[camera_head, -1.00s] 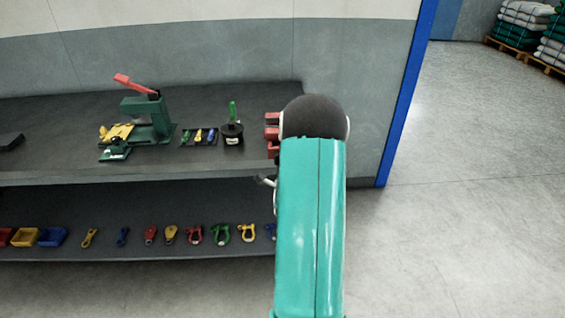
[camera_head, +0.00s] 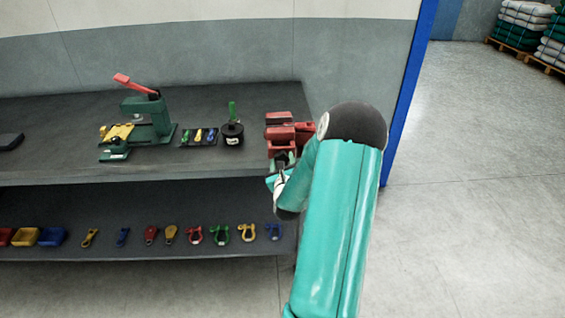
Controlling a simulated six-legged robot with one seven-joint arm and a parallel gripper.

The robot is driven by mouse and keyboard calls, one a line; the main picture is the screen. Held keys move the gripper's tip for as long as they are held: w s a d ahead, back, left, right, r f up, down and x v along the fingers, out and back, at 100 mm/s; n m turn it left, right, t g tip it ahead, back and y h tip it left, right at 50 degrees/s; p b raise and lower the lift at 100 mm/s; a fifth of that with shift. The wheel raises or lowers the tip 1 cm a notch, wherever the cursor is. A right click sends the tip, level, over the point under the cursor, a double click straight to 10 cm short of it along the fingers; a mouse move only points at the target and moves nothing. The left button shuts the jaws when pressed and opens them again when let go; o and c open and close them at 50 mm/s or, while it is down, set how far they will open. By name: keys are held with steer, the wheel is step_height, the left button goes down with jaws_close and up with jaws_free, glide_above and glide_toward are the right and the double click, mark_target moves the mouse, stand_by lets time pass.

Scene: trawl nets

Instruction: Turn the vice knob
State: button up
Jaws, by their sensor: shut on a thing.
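The red vice (camera_head: 281,133) stands at the right end of the upper bench shelf, near its front edge. Its knob is not clearly visible and lies behind or at my gripper. My gripper (camera_head: 281,163) is at the front of the vice, low against its near side. The jaws are small and partly hidden by my wrist, and they appear closed at the vice's front, where the knob is. My arm comes up from the lower right, and its dark elbow is just right of the vice.
A green press with a red lever (camera_head: 148,115) stands left on the bench (camera_head: 60,170). A tool tray (camera_head: 199,137) and a black pot with a green handle (camera_head: 232,133) stand between. The lower shelf holds bins and colored shackles. A blue post (camera_head: 405,95) rises right; open floor lies beyond.

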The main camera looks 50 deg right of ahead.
steer(key=m, duration=0.4)
steer(key=shift+a+f, duration=0.1)
steer(key=shift+f, duration=0.05)
steer(key=shift+m, duration=0.3)
steer(key=o, duration=1)
steer(key=shift+s, duration=0.1)
steer(key=v, duration=1.3)
steer(key=shift+s+a, duration=0.25)
steer(key=shift+w, duration=0.1)
